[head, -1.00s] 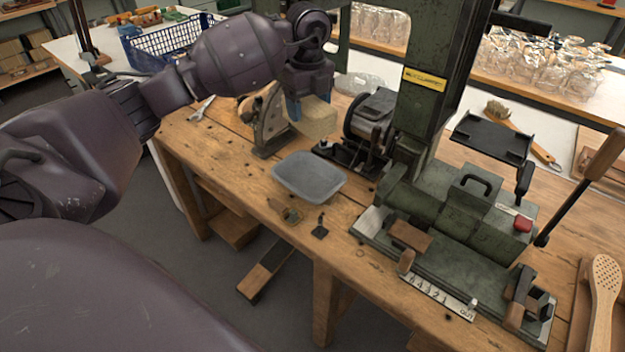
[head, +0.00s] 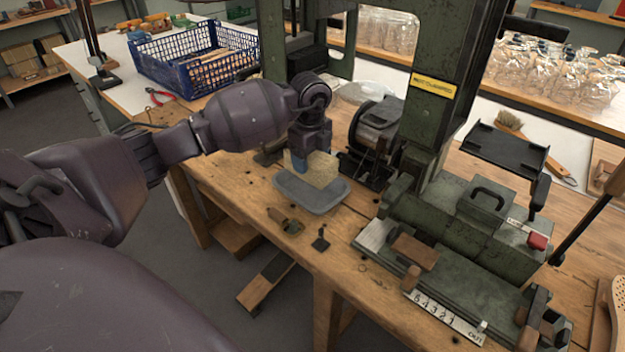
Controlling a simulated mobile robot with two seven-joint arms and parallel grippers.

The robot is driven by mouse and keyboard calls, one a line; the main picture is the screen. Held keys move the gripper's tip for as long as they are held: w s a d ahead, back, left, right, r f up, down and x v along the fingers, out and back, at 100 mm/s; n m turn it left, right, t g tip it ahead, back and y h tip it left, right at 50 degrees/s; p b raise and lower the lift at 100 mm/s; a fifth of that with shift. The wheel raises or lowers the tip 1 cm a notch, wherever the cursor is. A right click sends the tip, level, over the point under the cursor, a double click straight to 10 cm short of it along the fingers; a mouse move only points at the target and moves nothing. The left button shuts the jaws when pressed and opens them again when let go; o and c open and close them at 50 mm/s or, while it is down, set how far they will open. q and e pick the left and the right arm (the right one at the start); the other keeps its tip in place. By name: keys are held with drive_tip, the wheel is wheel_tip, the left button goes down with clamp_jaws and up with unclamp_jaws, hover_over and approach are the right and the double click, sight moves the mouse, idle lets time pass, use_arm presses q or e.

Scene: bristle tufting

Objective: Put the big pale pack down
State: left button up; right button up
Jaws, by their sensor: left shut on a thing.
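The big pale pack (head: 321,171) is a tan block over the back part of a shallow grey tray (head: 312,198) on the wooden bench. My left gripper (head: 300,168) points down with a blue finger against the pack's left side and is shut on it. The pack hides the tray's back rim, and I cannot tell if it touches the tray floor. My right gripper is not in view.
A dark green machine (head: 460,215) stands on the bench right of the tray. A black roller device (head: 375,135) stands behind the tray. Small metal parts (head: 286,222) lie in front. A blue crate (head: 195,60) stands at the back left.

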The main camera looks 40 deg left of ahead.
use_arm(q)
drive_tip(key=shift+f, duration=0.55)
wheel_tip(320, 180, down, 5)
drive_tip(key=shift+f+b, duration=0.2)
drive_tip(key=shift+b, duration=0.4)
drive_tip(key=shift+f, duration=0.2)
drive_tip(key=shift+r, duration=0.1)
drive_tip(key=o, duration=1)
